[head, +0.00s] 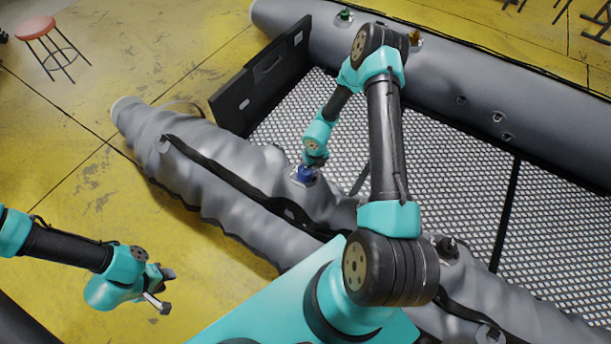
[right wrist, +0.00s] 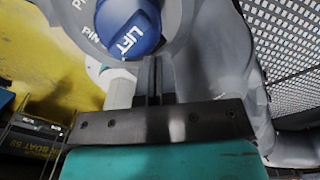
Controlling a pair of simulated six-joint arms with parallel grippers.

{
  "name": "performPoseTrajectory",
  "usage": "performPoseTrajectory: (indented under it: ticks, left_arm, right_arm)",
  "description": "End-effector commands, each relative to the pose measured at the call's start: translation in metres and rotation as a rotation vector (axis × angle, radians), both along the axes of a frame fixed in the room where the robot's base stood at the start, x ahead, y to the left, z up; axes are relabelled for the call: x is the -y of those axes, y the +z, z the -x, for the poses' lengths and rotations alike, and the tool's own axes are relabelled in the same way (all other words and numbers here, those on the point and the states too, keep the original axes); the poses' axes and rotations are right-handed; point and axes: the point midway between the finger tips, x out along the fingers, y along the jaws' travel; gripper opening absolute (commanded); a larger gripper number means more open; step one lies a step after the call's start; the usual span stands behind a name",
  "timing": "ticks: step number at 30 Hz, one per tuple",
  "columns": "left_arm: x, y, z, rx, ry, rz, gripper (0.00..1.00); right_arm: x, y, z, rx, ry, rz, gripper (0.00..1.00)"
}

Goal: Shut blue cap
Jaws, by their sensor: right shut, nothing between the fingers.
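The blue cap (head: 304,174) sits on the near grey boat tube, which looks wrinkled and slack. In the right wrist view the cap (right wrist: 128,25) fills the top and carries the word LIFT; a grey ring with partly cut-off lettering surrounds it. My right gripper (head: 309,161) is right over the cap in the head view. In its wrist view the two fingers (right wrist: 154,75) are together with nothing between them, and their tips are close to the cap's lower right edge; I cannot tell whether they touch it. My left gripper (head: 165,290) is open and empty, over the floor.
A green cap (head: 345,14) and an orange cap (head: 413,38) are on the far tube (head: 490,75). A black fitting (head: 447,246) is on the near tube (head: 225,165). A black board (head: 262,75) stands across the boat's end.

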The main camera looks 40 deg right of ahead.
Motion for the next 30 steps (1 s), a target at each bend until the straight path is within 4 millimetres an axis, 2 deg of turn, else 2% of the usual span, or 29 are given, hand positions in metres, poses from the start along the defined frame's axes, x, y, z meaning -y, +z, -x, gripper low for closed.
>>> performPoseTrajectory:
  ticks: [30]
  left_arm:
    - [0.0, 0.0, 0.0, 0.0, 0.0, 0.0, 0.39]
  right_arm:
    - [-0.013, -0.009, -0.027, 0.009, 0.001, -0.002, 0.0]
